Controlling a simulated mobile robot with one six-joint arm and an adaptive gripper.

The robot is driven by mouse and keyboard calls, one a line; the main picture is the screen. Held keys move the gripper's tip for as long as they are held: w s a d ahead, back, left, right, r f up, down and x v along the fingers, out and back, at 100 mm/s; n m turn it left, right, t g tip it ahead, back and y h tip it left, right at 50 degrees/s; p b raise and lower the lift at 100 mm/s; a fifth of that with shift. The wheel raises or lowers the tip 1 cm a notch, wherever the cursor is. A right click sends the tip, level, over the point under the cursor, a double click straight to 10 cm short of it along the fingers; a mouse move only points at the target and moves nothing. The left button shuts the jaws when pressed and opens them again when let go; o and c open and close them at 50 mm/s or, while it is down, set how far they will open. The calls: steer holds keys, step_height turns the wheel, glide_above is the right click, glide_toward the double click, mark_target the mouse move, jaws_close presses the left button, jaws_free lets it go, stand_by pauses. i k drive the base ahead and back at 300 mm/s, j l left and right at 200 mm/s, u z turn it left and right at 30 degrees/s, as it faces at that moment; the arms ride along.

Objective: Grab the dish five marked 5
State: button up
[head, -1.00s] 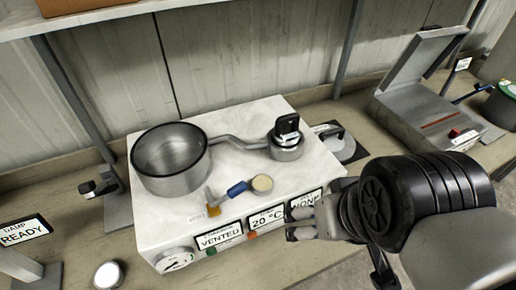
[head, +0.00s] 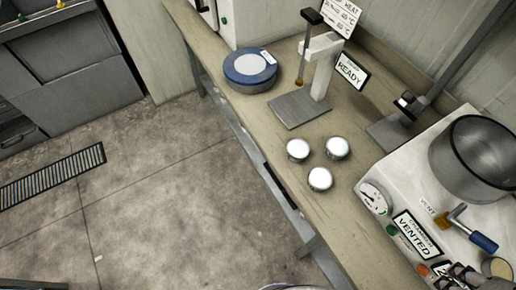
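Three small round dishes with pale, shiny tops stand close together on the bench: a left one (head: 298,149), a right one (head: 337,148) and a near one (head: 320,179). I can read no number on any of them, so I cannot tell which is marked 5. My gripper (head: 458,274) shows only in part at the bottom right edge, in front of the white vacuum unit's panel, well apart from the dishes. Its fingers are cut off and small, so their opening is unclear.
Behind the dishes is a stand with a grey plate (head: 299,110) and a READY sign (head: 352,72). A blue-rimmed round thing (head: 250,69) lies farther left. The white unit (head: 393,170) with a steel pot (head: 478,158) stands right. The bench's front edge (head: 262,170) is near the dishes.

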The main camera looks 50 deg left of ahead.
mark_target(298, 149)
steer(key=u, duration=1.65)
steer(key=i+j, duration=0.15)
steer(key=j, duration=0.15)
steer(key=i+j+z, duration=0.1)
steer(key=i+j, duration=0.2)
steer(key=j, duration=0.25)
